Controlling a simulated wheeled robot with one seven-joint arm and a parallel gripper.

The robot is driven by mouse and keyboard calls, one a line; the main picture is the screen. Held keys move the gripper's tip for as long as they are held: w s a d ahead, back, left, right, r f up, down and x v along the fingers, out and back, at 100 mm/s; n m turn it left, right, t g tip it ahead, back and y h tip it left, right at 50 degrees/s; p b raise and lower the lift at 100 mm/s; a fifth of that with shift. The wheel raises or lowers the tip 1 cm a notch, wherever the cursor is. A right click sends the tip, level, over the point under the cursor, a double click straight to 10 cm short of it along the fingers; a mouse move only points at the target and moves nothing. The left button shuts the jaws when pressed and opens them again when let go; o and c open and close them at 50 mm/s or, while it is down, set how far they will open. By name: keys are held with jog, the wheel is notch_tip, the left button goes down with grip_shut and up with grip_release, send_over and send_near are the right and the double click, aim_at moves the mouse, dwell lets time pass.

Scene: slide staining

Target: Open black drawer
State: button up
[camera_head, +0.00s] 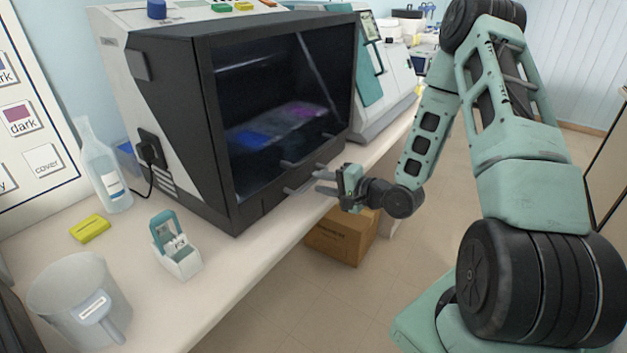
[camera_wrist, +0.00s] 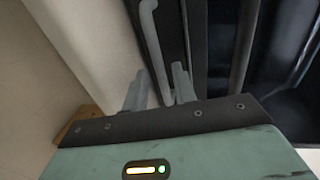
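The black drawer (camera_head: 228,222) is the dark front of the big staining machine, with a tinted window, and it looks shut. A grey bar handle (camera_head: 299,188) sticks out low on its front. The handle (camera_wrist: 149,35) also shows in the wrist view, running down to between my fingers. My gripper (camera_head: 323,183) is at the right end of the handle. In the wrist view my gripper (camera_wrist: 160,78) has its two fingers apart, one on each side of the handle's end. I cannot tell whether either finger touches it.
The white bench (camera_head: 235,270) holds a glass bottle (camera_head: 108,175), a yellow block (camera_head: 90,228), a small green-and-white holder (camera_head: 176,248) and a clear beaker (camera_head: 75,300). A cardboard box (camera_head: 340,238) stands on the floor below my gripper. The floor in front is clear.

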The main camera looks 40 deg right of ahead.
aim_at(315, 181)
jog(key=shift+x, duration=1.65)
